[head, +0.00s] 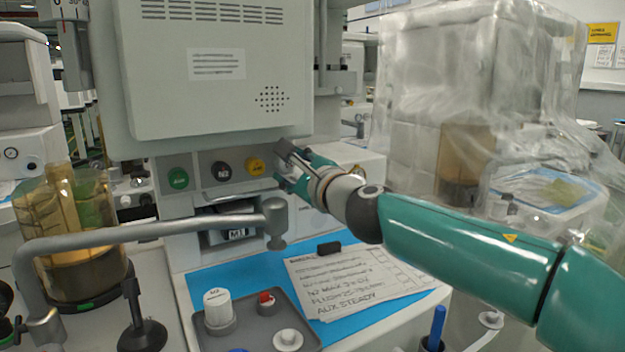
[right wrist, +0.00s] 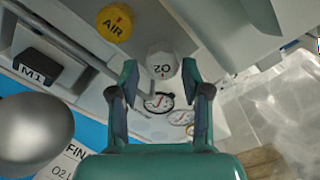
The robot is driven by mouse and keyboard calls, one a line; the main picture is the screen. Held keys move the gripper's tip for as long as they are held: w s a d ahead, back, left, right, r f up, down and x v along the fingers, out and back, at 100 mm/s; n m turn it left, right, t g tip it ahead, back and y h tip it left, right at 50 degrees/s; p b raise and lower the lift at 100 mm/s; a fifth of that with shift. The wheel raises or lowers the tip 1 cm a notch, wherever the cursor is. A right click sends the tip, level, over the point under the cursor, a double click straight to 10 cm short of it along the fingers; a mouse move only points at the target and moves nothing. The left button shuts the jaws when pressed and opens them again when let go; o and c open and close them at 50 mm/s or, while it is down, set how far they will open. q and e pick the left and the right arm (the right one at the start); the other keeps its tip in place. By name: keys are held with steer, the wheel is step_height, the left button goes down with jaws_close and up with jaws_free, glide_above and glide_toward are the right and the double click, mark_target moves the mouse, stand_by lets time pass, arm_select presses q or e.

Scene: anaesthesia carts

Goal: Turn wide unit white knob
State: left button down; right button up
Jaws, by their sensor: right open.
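The white knob (right wrist: 161,65), marked O2, shows in the right wrist view beside the yellow AIR knob (right wrist: 114,22). My right gripper (right wrist: 160,75) is open, with one finger on each side of the white knob in that view. I cannot tell whether the fingers touch it or stop short of it. In the head view my right gripper (head: 284,165) is at the right end of the knob row and hides the white knob. The yellow knob (head: 255,166), black knob (head: 221,170) and green knob (head: 178,178) show to its left. My left gripper is not in view.
A grey bent tube arm (head: 150,233) crosses in front of the panel. A plastic-wrapped unit (head: 470,90) stands at right.

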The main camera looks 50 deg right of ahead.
steer(key=v, duration=0.8)
steer(key=shift+s, duration=0.35)
steer(key=shift+a, duration=0.1)
